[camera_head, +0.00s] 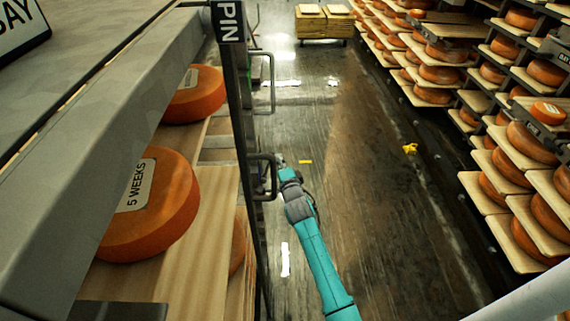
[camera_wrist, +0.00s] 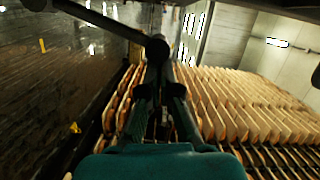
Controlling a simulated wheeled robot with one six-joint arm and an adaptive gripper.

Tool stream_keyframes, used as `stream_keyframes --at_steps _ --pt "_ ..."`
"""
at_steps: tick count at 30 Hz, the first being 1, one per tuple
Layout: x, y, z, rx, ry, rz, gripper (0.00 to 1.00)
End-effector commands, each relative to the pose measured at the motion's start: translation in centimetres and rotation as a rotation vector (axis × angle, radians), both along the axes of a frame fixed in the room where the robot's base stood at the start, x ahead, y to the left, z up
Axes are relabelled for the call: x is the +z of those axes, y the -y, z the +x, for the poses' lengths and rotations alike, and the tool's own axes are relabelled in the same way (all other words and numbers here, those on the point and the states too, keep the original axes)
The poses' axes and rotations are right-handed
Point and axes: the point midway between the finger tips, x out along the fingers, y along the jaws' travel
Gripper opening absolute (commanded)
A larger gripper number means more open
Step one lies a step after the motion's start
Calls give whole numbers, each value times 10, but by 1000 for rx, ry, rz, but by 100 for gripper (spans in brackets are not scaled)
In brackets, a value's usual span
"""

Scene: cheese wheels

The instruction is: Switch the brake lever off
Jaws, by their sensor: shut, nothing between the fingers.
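My gripper (camera_head: 281,163) is shut and empty at the end of my teal arm, beside the rack's dark upright post in the head view. It also shows in the wrist view (camera_wrist: 160,92), pointing away from the camera. In the wrist view a dark bar with a rounded end (camera_wrist: 157,48) crosses from the upper left to just beyond the fingertips. I cannot tell whether it is the brake lever, or whether the fingers touch it. In the head view a dark looped handle (camera_head: 264,160) on the post is close to the gripper's left side.
A shelf rack with orange cheese wheels (camera_head: 150,205) stands close on the left. Another long rack of cheeses (camera_head: 520,150) lines the right. A pallet stack (camera_head: 325,22) stands far down the aisle. A yellow object (camera_head: 410,148) lies on the floor. The wet floor between is mostly free.

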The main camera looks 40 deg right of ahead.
Motion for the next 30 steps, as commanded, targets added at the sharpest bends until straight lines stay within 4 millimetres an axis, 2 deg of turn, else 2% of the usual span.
stream_keyframes --at_steps 10,30 --pt "5 -9 5 1 -46 -67 0" --pt "8 -8 7 3 -44 -70 0"
